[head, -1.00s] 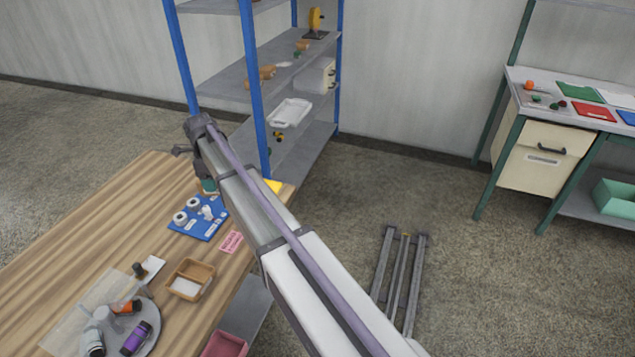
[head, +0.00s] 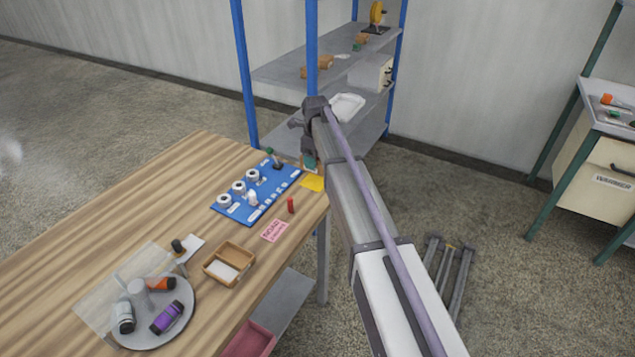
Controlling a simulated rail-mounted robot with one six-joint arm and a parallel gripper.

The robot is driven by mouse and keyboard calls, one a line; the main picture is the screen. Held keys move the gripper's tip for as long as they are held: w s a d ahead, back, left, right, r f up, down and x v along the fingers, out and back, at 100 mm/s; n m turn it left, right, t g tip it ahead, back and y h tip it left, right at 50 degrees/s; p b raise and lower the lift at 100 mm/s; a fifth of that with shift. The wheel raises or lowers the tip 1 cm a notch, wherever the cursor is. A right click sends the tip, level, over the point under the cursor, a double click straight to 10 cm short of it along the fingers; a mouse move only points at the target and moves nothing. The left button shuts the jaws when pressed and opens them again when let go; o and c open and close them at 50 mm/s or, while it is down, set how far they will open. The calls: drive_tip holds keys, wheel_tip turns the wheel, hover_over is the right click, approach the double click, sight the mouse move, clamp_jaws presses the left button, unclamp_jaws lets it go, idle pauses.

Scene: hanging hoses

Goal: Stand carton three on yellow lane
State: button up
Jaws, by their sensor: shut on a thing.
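My gripper (head: 308,157) is at the far right corner of the wooden table, shut on a small teal-and-tan carton (head: 309,164). The carton is mostly hidden by the gripper and arm, and no number on it can be read. A yellow patch (head: 314,184), likely the yellow lane, lies at the table's right edge. The carton appears just behind or above this patch; I cannot tell whether it touches the table.
A blue board (head: 256,196) with white rings and a dark-handled lever lies left of the yellow patch. A red cylinder (head: 291,205), pink card (head: 275,230), wooden tray (head: 229,263) and round plate (head: 190,300) with bottles are nearer. A blue-post shelf (head: 246,80) stands behind.

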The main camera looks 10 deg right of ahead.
sight(316, 171)
wheel_tip(316, 171, down, 6)
drive_tip(key=b, duration=0.4)
drive_tip(key=shift+r, duration=0.2)
drive_tip(key=shift+r+p, duration=0.35)
drive_tip(key=shift+f+b, duration=0.3)
drive_tip(key=o, duration=0.9)
drive_tip(key=shift+r, duration=0.15)
